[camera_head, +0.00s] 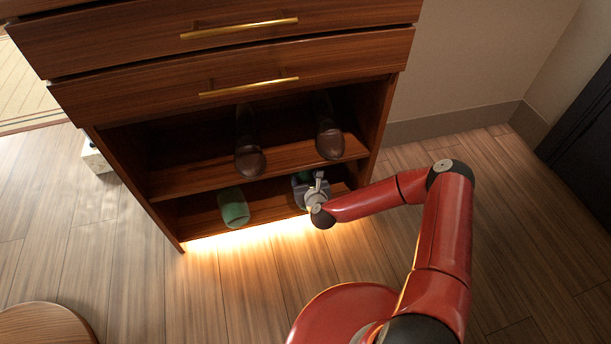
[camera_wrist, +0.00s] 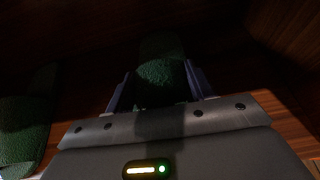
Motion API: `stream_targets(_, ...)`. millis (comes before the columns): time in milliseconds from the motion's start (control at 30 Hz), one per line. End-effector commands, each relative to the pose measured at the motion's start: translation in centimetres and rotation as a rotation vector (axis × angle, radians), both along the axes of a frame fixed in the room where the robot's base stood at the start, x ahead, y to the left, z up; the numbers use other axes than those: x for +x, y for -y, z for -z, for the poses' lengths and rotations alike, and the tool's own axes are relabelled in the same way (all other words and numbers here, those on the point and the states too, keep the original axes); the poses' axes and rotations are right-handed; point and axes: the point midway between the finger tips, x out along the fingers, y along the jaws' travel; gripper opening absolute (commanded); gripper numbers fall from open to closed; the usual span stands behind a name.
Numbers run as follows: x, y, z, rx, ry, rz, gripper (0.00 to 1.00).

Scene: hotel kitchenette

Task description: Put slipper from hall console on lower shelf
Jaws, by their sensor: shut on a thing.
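A wooden console holds a lower shelf (camera_head: 267,203) lit from below by a warm glow. One green slipper (camera_head: 233,208) lies on this shelf at left; it also shows at the left edge of the wrist view (camera_wrist: 22,130). My gripper (camera_head: 303,180) reaches into the right part of the lower shelf. It is shut on a second green slipper (camera_wrist: 160,84), seen between its two fingers in the wrist view. In the head view the gripper hides most of this slipper. The dark picture does not show whether the held slipper touches the shelf.
A pair of dark brown shoes, one left (camera_head: 249,160) and one right (camera_head: 330,142), stands on the upper shelf (camera_head: 292,156) just above my gripper. Drawers with brass handles (camera_head: 248,87) are above. A round wooden top (camera_head: 42,325) is at lower left. The floor in front is clear.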

Motion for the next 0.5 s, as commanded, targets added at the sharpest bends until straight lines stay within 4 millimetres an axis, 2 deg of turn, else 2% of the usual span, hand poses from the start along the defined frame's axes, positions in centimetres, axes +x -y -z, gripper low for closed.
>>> stream_targets(167,0.03,0.01,0.35,0.0,0.0,0.0,0.28)
stream_targets(200,0.04,0.01,0.37,0.0,0.0,0.0,0.55)
stream_targets(367,0.04,0.01,0.23,0.0,0.0,0.0,0.76)
stream_targets(500,0.04,0.01,0.22,0.0,0.0,0.0,0.76)
